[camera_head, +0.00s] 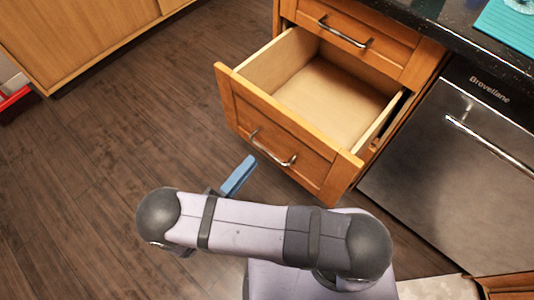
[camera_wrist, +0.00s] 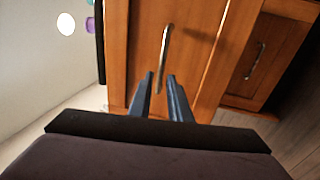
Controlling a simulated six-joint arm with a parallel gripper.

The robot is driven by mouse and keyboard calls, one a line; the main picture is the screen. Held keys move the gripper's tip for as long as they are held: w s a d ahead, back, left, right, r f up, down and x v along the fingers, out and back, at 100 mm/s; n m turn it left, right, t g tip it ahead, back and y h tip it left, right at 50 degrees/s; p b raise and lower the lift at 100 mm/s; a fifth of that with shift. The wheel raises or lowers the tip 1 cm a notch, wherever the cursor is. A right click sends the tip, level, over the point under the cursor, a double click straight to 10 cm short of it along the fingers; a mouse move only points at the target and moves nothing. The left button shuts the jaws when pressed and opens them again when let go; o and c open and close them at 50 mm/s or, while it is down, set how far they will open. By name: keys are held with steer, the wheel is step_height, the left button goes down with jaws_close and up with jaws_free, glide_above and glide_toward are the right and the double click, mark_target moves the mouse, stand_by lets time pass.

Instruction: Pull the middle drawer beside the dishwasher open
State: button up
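The middle drawer (camera_head: 275,137) has a wooden front and stands pulled well out, with its empty pale inside showing. Its curved metal handle (camera_head: 272,150) is on the front and also shows in the wrist view (camera_wrist: 164,50). The dishwasher (camera_head: 450,160) is a dark metal panel to the right. My gripper (camera_wrist: 161,75) is open, with its two dark fingers apart. In the wrist view the handle's lower end appears between the fingertips. In the head view a blue finger (camera_head: 238,177) shows just in front of the drawer, apart from the handle.
A shut top drawer (camera_head: 345,30) with a metal handle is above the open one, under a dark countertop (camera_head: 470,20). Wooden cabinets (camera_head: 80,35) stand at the upper left. The dark wood floor (camera_head: 100,150) at the left is mostly clear.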

mark_target(267, 151)
steer(key=shift+m+g+h, duration=0.3)
steer(key=shift+m+g, duration=0.1)
steer(key=shift+s+d+x, duration=0.15)
steer(key=shift+x, duration=1)
steer(key=shift+s+d+x, duration=0.1)
steer(key=shift+x, duration=1.05)
steer(key=shift+s+d+x, duration=0.15)
steer(key=shift+x, duration=1)
jaws_close()
